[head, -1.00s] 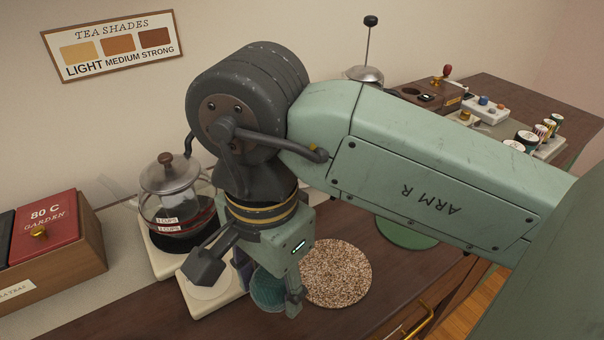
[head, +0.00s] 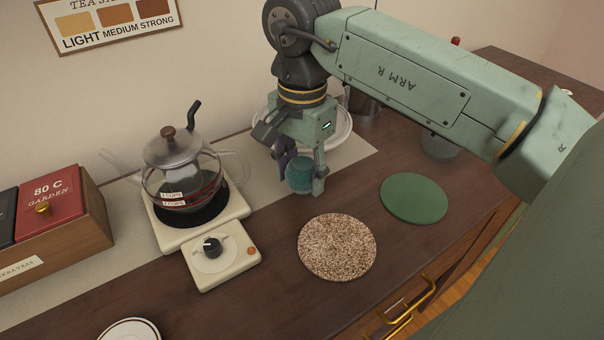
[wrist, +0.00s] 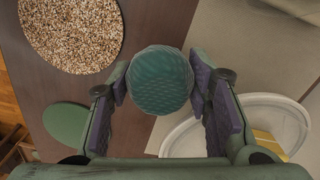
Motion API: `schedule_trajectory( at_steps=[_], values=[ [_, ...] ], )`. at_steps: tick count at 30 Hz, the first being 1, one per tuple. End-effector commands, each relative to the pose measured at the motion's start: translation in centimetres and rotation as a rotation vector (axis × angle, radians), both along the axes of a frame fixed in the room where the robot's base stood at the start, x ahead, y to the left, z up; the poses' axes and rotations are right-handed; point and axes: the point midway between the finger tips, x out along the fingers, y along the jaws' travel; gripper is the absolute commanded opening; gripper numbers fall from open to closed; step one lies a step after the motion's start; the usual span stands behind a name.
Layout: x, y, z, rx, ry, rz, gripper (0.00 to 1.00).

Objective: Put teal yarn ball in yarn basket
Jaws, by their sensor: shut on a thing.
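The teal yarn ball (head: 299,176) is between the fingers of my gripper (head: 301,172), which is shut on it. In the wrist view the ball (wrist: 162,80) sits between the two purple finger pads. It is over the counter, behind the speckled mat; its height is hard to tell. No yarn basket is clearly identifiable. A white-rimmed round thing (head: 346,134) is partly hidden behind my gripper. In the wrist view its white rim (wrist: 290,103) is at lower right, with something yellow inside.
A speckled round mat (head: 337,247) and a green round mat (head: 414,198) lie on the dark wooden counter (head: 260,310). A glass kettle (head: 180,185) stands on a cream heater (head: 222,262) to the left. A clear container (head: 440,146) is at the right, partly behind my arm.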

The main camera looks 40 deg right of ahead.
Motion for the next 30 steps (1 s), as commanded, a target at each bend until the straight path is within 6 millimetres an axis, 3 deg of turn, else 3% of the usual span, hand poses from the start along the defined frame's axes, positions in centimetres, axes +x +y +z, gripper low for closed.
schedule_trajectory(
  at_steps=[8, 20, 21, 30],
  values=[
    [0.0, 0.0, -3.7, -0.001, 0.001, -0.001, 0.14],
    [0.0, 0.1, -4.0, 0.001, 0.0, 0.0, 0.14],
    [0.0, 0.1, -3.9, 0.0, 0.0, 0.0, 0.47],
    [0.0, 0.1, -3.9, 0.001, 0.001, 0.0, 0.65]
  ],
)
